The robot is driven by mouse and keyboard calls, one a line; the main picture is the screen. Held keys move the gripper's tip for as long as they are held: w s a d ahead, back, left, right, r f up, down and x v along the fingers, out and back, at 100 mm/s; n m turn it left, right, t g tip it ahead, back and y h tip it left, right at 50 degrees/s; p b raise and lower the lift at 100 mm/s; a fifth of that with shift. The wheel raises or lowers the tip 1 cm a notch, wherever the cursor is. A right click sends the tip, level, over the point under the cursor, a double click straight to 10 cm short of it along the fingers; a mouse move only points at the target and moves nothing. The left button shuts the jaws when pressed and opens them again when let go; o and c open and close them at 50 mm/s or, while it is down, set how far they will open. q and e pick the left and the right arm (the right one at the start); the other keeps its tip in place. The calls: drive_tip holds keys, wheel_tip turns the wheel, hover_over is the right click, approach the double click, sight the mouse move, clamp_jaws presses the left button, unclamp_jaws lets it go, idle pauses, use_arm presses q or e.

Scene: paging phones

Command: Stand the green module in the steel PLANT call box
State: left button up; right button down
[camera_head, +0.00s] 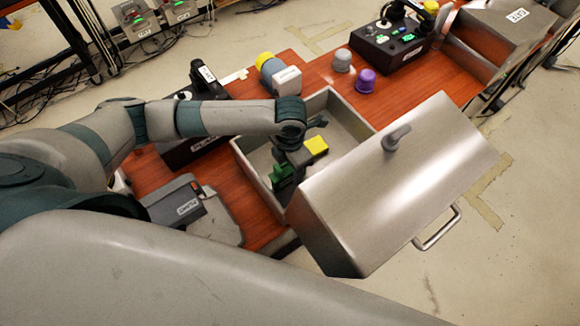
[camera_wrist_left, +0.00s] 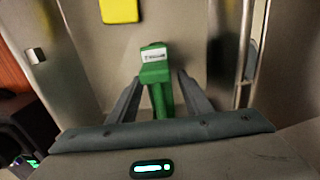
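The steel call box (camera_head: 246,161) stands open on the red-brown table in the head view, its large steel lid (camera_head: 400,185) at its right. No label on the box is readable. My left gripper (camera_head: 288,160) reaches down into the box. The green module (camera_head: 279,174) is at its fingers, inside the box and partly hidden by the gripper. In the left wrist view, the green module (camera_wrist_left: 156,75) lies between the two fingers (camera_wrist_left: 160,88), with narrow gaps visible beside its stem. Its lower contact is unclear. A yellow piece (camera_head: 317,146) is also in the box. My right gripper is out of view.
A grey device (camera_head: 188,207) lies left of the box. A yellow-topped cylinder (camera_head: 270,66), a grey knob (camera_head: 342,60) and a purple one (camera_head: 366,80) are behind it. A black control box (camera_head: 390,45) stands farther back. The lid bounds the right side.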

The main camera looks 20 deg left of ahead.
use_arm(q)
drive_tip(key=shift+r, duration=0.15)
wheel_tip(320, 180, up, 11)
drive_tip(key=b, duration=0.3)
drive_tip(key=shift+b, duration=0.3)
drive_tip(key=shift+r, duration=0.5)
idle(0.3)
